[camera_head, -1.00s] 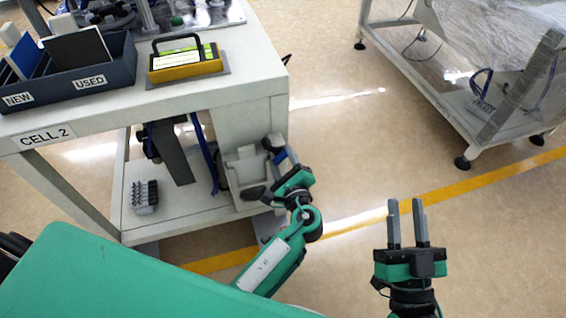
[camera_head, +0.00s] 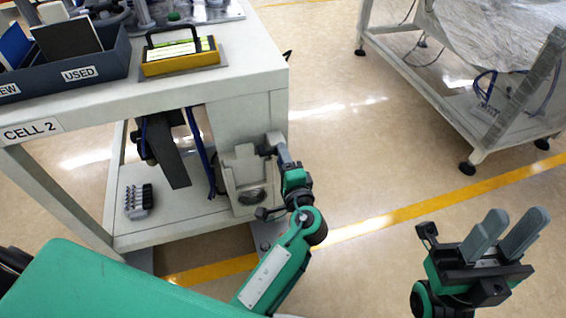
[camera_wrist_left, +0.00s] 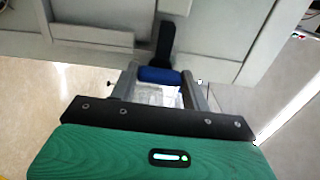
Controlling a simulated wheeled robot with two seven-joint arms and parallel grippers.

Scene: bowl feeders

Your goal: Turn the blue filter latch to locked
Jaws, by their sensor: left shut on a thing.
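The blue filter latch (camera_wrist_left: 160,75) lies crosswise between my left gripper's two fingers (camera_wrist_left: 158,84) in the left wrist view. A black bar (camera_wrist_left: 165,42) runs from behind it up against a light grey panel. In the head view my left gripper (camera_head: 276,146) is at the upper right of the grey filter housing (camera_head: 236,171) under the bench. The latch is hidden there by the gripper. My left gripper is shut on the latch. My right gripper (camera_head: 510,236) is open and empty over the floor at the lower right.
The CELL 2 bench (camera_head: 240,95) stands above the housing, with a dark bin (camera_head: 75,70) and a yellow-framed case (camera_head: 180,58) on top. A small grey and black part (camera_head: 139,201) sits on the lower shelf. A wrapped cart (camera_head: 480,135) stands at the right, with clear floor between.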

